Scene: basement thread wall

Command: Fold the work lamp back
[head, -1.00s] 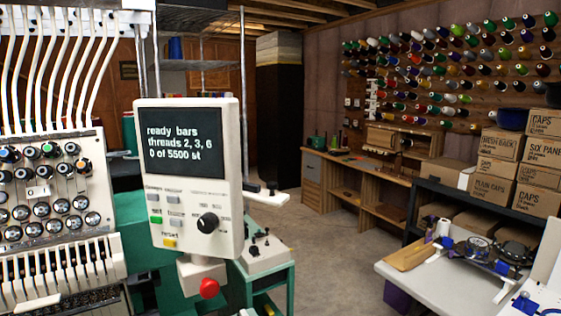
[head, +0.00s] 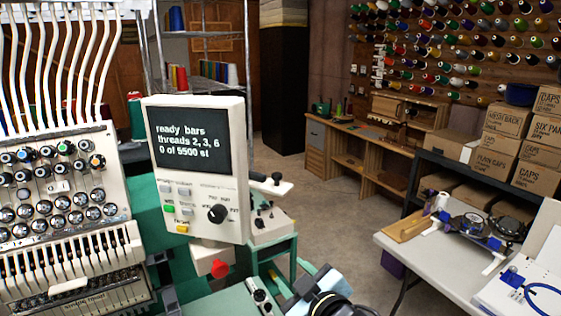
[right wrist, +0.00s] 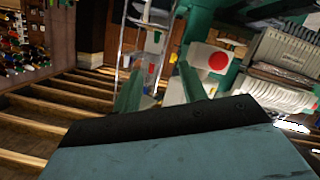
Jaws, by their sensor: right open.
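I cannot pick out the work lamp for certain in either view. A pale arm with a black knob (head: 272,184) sticks out behind the right side of the control panel (head: 197,165), but I cannot tell whether it is part of the lamp. My right gripper (head: 156,279) reaches in from the bottom of the head view, below the panel and close to the embroidery machine. Its dark fingers are apart, with nothing seen between them. In the right wrist view, a teal body with a black edge fills the bottom. My left gripper is not in view.
The embroidery machine (head: 64,215) with its thread tubes stands at the left. A red stop button (head: 220,268) hangs under the panel, near my right arm, and shows in the right wrist view (right wrist: 218,62). A white table (head: 428,262) stands at the right. Open floor (head: 335,225) lies between.

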